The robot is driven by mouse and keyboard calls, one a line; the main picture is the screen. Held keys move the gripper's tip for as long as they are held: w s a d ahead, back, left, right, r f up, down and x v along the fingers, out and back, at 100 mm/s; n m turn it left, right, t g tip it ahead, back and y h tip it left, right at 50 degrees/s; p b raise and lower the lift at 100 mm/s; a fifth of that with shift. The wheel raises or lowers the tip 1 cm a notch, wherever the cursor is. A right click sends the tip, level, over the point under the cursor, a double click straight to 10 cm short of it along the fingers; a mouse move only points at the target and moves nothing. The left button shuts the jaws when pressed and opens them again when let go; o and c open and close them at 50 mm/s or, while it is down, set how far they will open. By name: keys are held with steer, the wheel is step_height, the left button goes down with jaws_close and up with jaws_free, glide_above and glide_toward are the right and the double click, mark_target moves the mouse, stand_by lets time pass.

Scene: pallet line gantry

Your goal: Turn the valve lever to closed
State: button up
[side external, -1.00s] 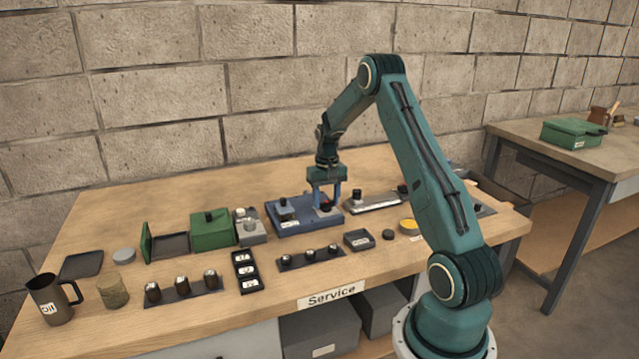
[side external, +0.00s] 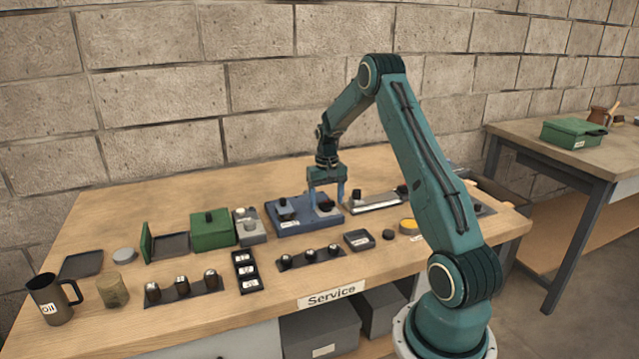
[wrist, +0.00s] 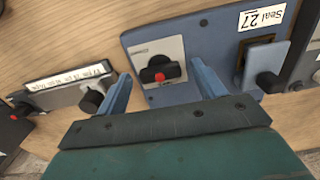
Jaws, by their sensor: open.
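A blue unit (wrist: 215,55) lies on the bench and also shows in the side view (side external: 292,228). On its pale plate (wrist: 148,48) sits a short black lever or knob (wrist: 157,68) with a red spot on the side nearer my gripper. It also shows dark in the side view (side external: 326,206). My gripper (wrist: 160,72) is open, pointing down over this knob, with one finger on each side. Both fingers look apart from it in the wrist view. The side view shows the gripper (side external: 327,192) low over the unit's right part. I cannot read any position marks on the plate.
A hinged-looking blue block with a black knob (wrist: 268,82) stands close on the unit, labelled Seal 27 (wrist: 262,18). A grey bar with a black knob (wrist: 92,100) lies on the other side. A green box (side external: 212,230) and small trays stand left on the bench.

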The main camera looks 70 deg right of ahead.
mark_target(326, 203)
step_height(326, 203, up, 14)
stand_by(0.7)
steer(key=s+a+r+n+t, duration=0.1)
steer(key=a+r, duration=0.3)
steer(key=a, duration=0.3)
steer(key=s+a+r+n+t+h, duration=0.15)
steer(key=a+r, duration=0.25)
steer(key=a, duration=0.4)
steer(key=s+a+r+n+y, duration=0.1)
steer(key=a+r+n, duration=0.15)
steer(key=a, duration=0.45)
steer(key=s+a+f+n+t, duration=0.1)
steer(key=s+a+n+t, duration=0.2)
steer(key=s+a, duration=1.2)
steer(key=shift+s+f+n, duration=0.2)
steer(key=shift+s+n, duration=0.15)
steer(key=shift+n, duration=0.25)
